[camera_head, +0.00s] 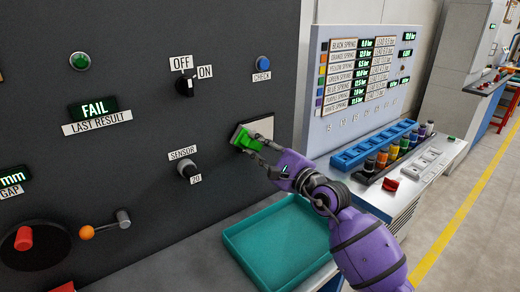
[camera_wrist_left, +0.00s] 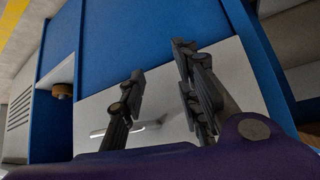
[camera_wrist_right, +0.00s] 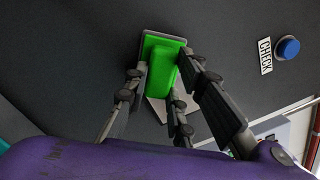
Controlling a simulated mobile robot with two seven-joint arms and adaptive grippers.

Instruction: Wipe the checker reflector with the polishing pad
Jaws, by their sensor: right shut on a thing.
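The checker reflector (camera_head: 266,127) is a pale square plate on the dark panel. The pad is in front of the reflector's left side and overhangs its left edge; I cannot tell whether they touch. In the right wrist view the pad (camera_wrist_right: 164,73) sits between the fingers and a pale corner of the reflector (camera_wrist_right: 155,107) shows below it. My left gripper (camera_wrist_left: 160,62) is open and empty, seen only in the left wrist view.
On the dark panel (camera_head: 135,165) are a blue CHECK button (camera_head: 263,63), an OFF/ON knob (camera_head: 185,87), a SENSOR knob (camera_head: 188,170) and a FAIL display (camera_head: 93,107). An empty teal tray (camera_head: 280,243) lies below. A blue rack (camera_head: 374,145) with several coloured springs stands right.

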